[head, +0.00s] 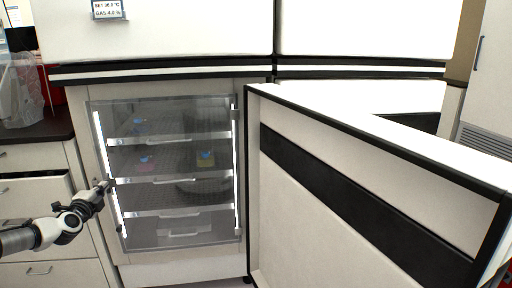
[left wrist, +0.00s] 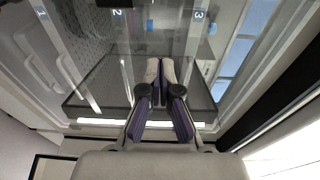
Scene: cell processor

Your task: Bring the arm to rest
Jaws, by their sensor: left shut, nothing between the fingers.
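My left gripper (head: 104,186) is at the left edge of the glass inner door in the head view. In the left wrist view my left gripper (left wrist: 158,68) has its fingertips close together in front of the glass, with nothing between them. The glass inner door (head: 170,232) looks shut over the lit chamber. I cannot tell whether the fingers touch the door or its frame. My left arm (head: 62,226) comes in from the left. My right gripper is not in view.
The outer door (head: 340,190) of the cell processor stands wide open on the right. Behind the glass are shelves (head: 168,180) with small blue, pink and yellow items. Drawers (head: 30,188) are at the left, one partly open. A display (head: 108,9) is above.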

